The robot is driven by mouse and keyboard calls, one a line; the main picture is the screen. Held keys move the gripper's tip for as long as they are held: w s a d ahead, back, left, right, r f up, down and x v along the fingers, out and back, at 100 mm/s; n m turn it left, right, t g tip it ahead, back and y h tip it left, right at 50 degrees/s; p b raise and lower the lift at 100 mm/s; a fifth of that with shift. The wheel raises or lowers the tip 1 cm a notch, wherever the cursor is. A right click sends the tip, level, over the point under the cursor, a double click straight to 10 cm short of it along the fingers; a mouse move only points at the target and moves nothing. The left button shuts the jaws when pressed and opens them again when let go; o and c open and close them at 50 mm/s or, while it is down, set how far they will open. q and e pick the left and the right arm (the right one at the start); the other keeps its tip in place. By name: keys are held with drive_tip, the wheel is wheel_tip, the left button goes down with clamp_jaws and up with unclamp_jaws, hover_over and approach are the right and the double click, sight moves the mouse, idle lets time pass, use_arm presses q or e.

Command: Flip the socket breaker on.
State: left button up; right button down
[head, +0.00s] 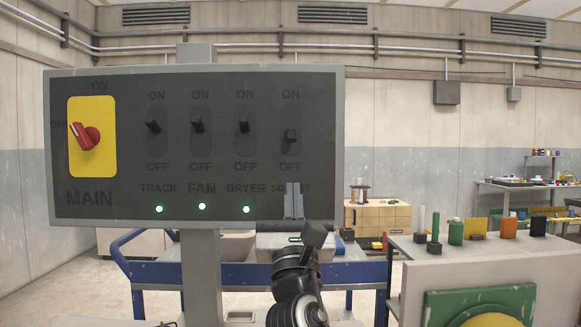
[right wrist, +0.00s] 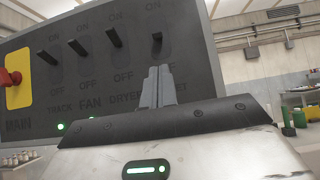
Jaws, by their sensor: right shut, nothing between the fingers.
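The dark breaker panel (head: 130,200) stands upright on a grey post. The socket breaker (head: 291,137) is its rightmost switch; its lever sits lower than the others, toward OFF. It also shows in the right wrist view (right wrist: 157,42). My right gripper (head: 293,187) is shut and empty, just below the socket breaker, its tips pointing up over the SOCKET label. In the right wrist view its fingers (right wrist: 157,72) appear below the lever, with a gap. I cannot tell whether they touch the panel. Any lamp under the socket breaker is hidden. My left gripper is not in view.
The track (head: 153,127), fan (head: 198,126) and dryer (head: 243,126) levers are up toward ON, with green lamps lit below. The red main knob (head: 84,136) is on a yellow plate. A blue cart (head: 232,273) stands behind; a bench (head: 400,245) is right.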

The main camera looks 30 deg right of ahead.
sight(291, 156)
use_arm(q)
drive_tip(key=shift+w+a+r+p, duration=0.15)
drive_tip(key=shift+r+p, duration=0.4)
drive_tip(key=shift+p, duration=0.55)
use_arm(e)
drive_tip(key=x, duration=0.9)
drive_tip(key=shift+w+d+r, duration=0.15)
drive_tip(key=shift+w+r, duration=0.1)
drive_tip(key=shift+w, duration=0.05)
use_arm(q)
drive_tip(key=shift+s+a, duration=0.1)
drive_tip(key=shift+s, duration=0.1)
